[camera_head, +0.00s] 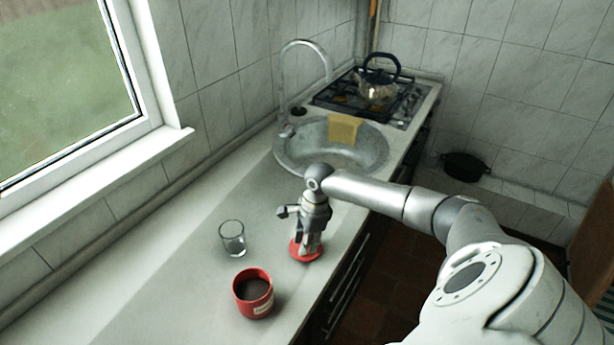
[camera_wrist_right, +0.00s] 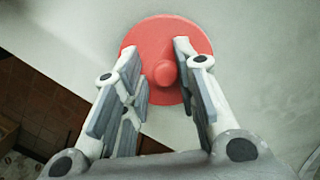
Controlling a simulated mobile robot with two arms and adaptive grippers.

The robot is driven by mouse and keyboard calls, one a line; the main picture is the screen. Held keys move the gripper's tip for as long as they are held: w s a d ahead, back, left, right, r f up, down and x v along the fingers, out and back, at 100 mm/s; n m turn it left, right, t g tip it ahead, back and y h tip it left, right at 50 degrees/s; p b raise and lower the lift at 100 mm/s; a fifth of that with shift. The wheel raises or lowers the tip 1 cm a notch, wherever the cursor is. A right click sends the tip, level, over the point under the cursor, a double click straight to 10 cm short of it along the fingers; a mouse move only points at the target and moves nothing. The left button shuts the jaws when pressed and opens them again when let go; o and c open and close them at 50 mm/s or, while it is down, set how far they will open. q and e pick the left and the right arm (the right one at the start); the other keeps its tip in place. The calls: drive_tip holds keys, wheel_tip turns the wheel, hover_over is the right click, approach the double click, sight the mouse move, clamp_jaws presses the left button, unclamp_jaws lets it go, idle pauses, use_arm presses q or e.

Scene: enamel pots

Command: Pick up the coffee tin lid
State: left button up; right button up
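The coffee tin lid (camera_head: 298,251) is a round red disc lying flat on the counter near its front edge. In the right wrist view the lid (camera_wrist_right: 200,38) shows a round red knob (camera_wrist_right: 162,73) at its middle. My right gripper (camera_head: 309,247) points down over the lid. In the wrist view the right gripper (camera_wrist_right: 157,55) is open, with one finger on each side of the knob and a gap to it. The open red coffee tin (camera_head: 252,294), with dark contents, stands in front and to the left of the lid. My left gripper is not in view.
A clear glass (camera_head: 232,239) stands left of the lid, behind the tin. A round metal sink (camera_head: 360,160) with a yellow cloth (camera_head: 343,129) and a tall faucet (camera_head: 312,45) lies behind. A kettle (camera_head: 378,88) sits on the stove at the back. The counter's left part is clear.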

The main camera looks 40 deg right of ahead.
drive_tip(key=shift+s+a+f, duration=0.15)
drive_tip(key=shift+s+f, duration=0.15)
drive_tip(key=shift+f, duration=0.4)
clamp_jaws()
drive_tip(key=shift+r, duration=0.1)
drive_tip(key=shift+w+r+g+b, duration=0.1)
drive_tip(key=shift+r+g+b, duration=0.2)
drive_tip(key=shift+r+b, duration=0.15)
drive_tip(key=shift+w+d+r+b, duration=0.1)
drive_tip(key=shift+r+b, duration=0.05)
drive_tip(key=shift+r, duration=0.25)
drive_tip(key=shift+w+d+r+b, duration=0.1)
drive_tip(key=shift+r+b, duration=0.05)
drive_tip(key=shift+r, duration=0.2)
drive_tip(key=s+a+r+b, duration=0.2)
drive_tip(key=s+a+r, duration=0.3)
drive_tip(key=s+r, duration=0.5)
drive_tip(key=s, duration=0.2)
drive_tip(key=shift+s+r, duration=0.4)
